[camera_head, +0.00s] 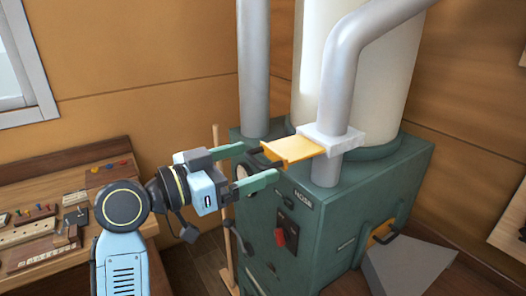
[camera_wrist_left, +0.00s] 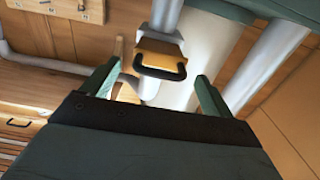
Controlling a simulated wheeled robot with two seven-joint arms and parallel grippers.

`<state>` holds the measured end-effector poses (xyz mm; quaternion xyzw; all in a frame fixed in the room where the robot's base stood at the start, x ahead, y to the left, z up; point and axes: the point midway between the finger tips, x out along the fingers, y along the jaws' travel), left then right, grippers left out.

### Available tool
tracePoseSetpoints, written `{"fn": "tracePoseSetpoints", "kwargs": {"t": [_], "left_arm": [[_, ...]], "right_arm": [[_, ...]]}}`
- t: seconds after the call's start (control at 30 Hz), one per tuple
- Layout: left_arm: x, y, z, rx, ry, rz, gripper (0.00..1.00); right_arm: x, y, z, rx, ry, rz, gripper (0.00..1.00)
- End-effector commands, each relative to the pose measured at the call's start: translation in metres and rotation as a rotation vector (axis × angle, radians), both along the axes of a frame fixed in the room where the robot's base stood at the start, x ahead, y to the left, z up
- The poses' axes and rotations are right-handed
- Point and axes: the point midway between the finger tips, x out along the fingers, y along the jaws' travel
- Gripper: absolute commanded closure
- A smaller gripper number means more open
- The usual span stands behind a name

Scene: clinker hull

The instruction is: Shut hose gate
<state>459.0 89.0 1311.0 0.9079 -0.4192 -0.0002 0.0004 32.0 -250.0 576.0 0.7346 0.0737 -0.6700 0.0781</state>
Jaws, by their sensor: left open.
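The hose gate is a yellow-orange sliding plate (camera_head: 292,149) that sticks out to the left of a pale grey housing (camera_head: 333,138) on a grey hose pipe (camera_head: 345,75). A dark handle is on the plate's outer end. My left gripper (camera_head: 255,166) is open beside that handle end, its two green fingers pointing toward the plate. In the left wrist view the dark handle (camera_wrist_left: 160,66) shows ahead of and between the open fingers (camera_wrist_left: 155,85), and appears apart from them. My right gripper is not in view.
The green machine cabinet (camera_head: 320,225) stands below, with a red switch (camera_head: 281,237) on its front. A second grey pipe (camera_head: 254,70) rises at the back left. A workbench (camera_head: 50,215) with tools lies at the left. A wooden stick (camera_head: 222,200) stands behind my gripper.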

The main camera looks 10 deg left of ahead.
Motion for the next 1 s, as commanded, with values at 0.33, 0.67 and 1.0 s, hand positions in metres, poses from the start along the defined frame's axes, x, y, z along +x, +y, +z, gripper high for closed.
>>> {"fn": "tracePoseSetpoints", "kwargs": {"t": [0.33, 0.67, 1.0], "left_arm": [[0.023, -0.027, 0.000, 0.000, 0.000, 0.000, 0.13], [0.024, -0.028, -0.001, 0.001, 0.001, 0.001, 0.20], [0.024, -0.028, -0.001, 0.001, 0.001, 0.000, 0.64]], "right_arm": [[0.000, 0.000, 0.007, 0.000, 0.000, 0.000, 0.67], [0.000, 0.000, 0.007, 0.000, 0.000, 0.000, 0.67], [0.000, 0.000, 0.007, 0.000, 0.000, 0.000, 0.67]]}}
